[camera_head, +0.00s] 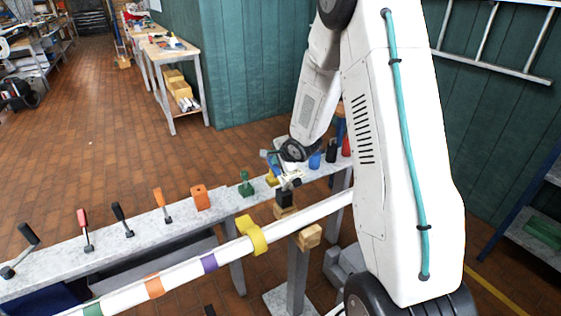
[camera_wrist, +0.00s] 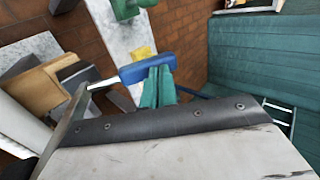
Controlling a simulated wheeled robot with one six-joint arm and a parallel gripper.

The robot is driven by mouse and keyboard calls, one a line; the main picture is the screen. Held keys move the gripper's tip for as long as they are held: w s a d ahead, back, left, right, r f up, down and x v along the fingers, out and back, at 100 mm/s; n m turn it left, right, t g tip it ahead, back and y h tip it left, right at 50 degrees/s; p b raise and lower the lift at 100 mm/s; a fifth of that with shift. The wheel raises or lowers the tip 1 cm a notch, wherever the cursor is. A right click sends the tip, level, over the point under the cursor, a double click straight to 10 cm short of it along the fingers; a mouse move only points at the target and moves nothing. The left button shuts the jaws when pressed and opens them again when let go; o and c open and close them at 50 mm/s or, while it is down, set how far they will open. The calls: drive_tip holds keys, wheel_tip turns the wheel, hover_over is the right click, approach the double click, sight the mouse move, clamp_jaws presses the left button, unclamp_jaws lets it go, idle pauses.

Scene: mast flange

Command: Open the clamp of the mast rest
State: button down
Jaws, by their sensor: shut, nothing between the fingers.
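The mast rest is a grey post (camera_head: 298,268) with wooden blocks (camera_head: 310,236) on both sides of the white mast (camera_head: 325,208). A black part (camera_head: 284,198) sits on the far block. In the wrist view, the wooden block (camera_wrist: 42,88) and the dark part are at the left. A clamp lever with a blue handle (camera_wrist: 135,74) and a metal stem reaches right from there. My gripper (camera_wrist: 158,76) has teal fingers, shut together, right at the blue handle. I cannot tell whether they touch it. In the head view, my gripper (camera_head: 290,182) is just above the black part, partly hidden by my wrist.
A long grey bench (camera_head: 140,240) behind the mast carries several levers, an orange block (camera_head: 201,197) and a green piece (camera_head: 246,185). A yellow collar (camera_head: 253,236) sits around the mast. A teal wall (camera_head: 250,60) stands behind. The brick floor at left is open.

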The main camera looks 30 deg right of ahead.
drive_tip(key=shift+w+d+f+g, duration=0.1)
drive_tip(key=shift+w+f+g, duration=0.35)
drive_tip(key=shift+g, duration=0.25)
drive_tip(key=shift+r, duration=0.15)
drive_tip(key=s+d+r+m+h, duration=0.1)
drive_tip(key=s+d+r+m, duration=0.1)
drive_tip(key=r, duration=0.4)
drive_tip(key=s+d+r+m+h, duration=0.1)
drive_tip(key=s+d+r+h, duration=0.1)
drive_tip(key=r, duration=0.4)
drive_tip(key=s+a+n+g+y, duration=0.2)
drive_tip(key=a+n+g+y, duration=0.1)
drive_tip(key=a, duration=0.2)
drive_tip(key=x, duration=1.3)
drive_tip(key=shift+w+d+r, duration=0.15)
drive_tip(key=shift+w+r, duration=0.1)
drive_tip(key=shift+w, duration=0.1)
drive_tip(key=shift+w+f, duration=0.2)
drive_tip(key=shift+f, duration=0.15)
